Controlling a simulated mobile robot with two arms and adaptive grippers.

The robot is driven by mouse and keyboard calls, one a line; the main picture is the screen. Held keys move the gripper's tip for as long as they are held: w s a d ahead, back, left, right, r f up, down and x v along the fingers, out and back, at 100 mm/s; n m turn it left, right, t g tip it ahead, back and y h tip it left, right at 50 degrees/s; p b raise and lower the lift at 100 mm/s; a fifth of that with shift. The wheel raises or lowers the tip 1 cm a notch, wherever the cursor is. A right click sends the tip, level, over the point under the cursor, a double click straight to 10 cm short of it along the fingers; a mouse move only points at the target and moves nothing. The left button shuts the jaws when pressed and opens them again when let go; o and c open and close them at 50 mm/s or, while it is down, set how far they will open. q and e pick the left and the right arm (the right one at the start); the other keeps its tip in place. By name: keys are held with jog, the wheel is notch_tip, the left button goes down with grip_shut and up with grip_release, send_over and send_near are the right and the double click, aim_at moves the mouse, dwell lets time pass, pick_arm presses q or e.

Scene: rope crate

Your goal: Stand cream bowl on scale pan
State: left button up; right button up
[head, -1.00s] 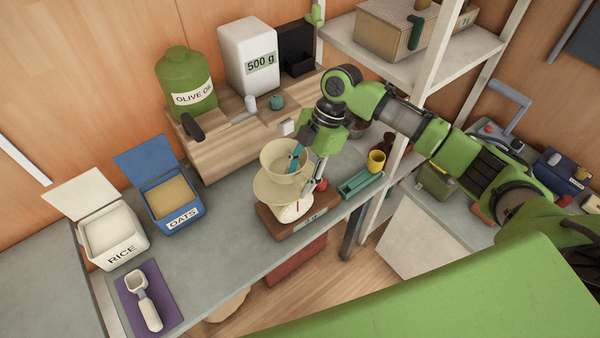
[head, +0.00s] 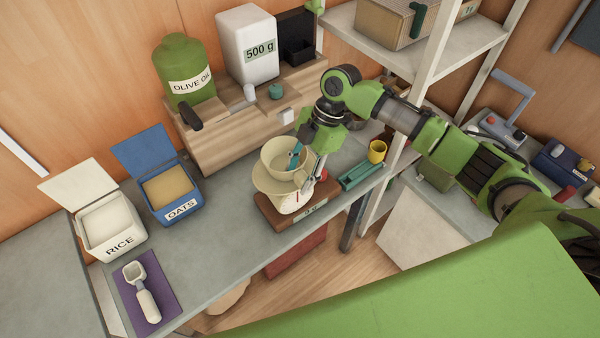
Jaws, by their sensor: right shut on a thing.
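The cream bowl (head: 279,159) is upright at the scale pan (head: 266,183), a wide cream dish on top of the kitchen scale (head: 293,203) with its brown base. The bowl's underside looks very close to the pan; I cannot tell whether they touch. My right gripper (head: 297,155) reaches in from the right and is shut on the bowl's right rim, with one teal finger showing inside the bowl. The other finger is mostly hidden behind the rim. My left gripper is not in view.
Left of the scale stand an open blue oats box (head: 170,190) and an open white rice box (head: 110,222). A scoop (head: 144,290) lies on a purple mat. A yellow cup (head: 377,151) and teal tray (head: 361,175) are right of the scale. A wooden riser (head: 225,150) stands behind.

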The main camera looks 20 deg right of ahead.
jog(key=shift+f, duration=0.4)
jog(key=o, duration=1.4)
jog(key=shift+o, duration=0.2)
jog(key=v, duration=1.2)
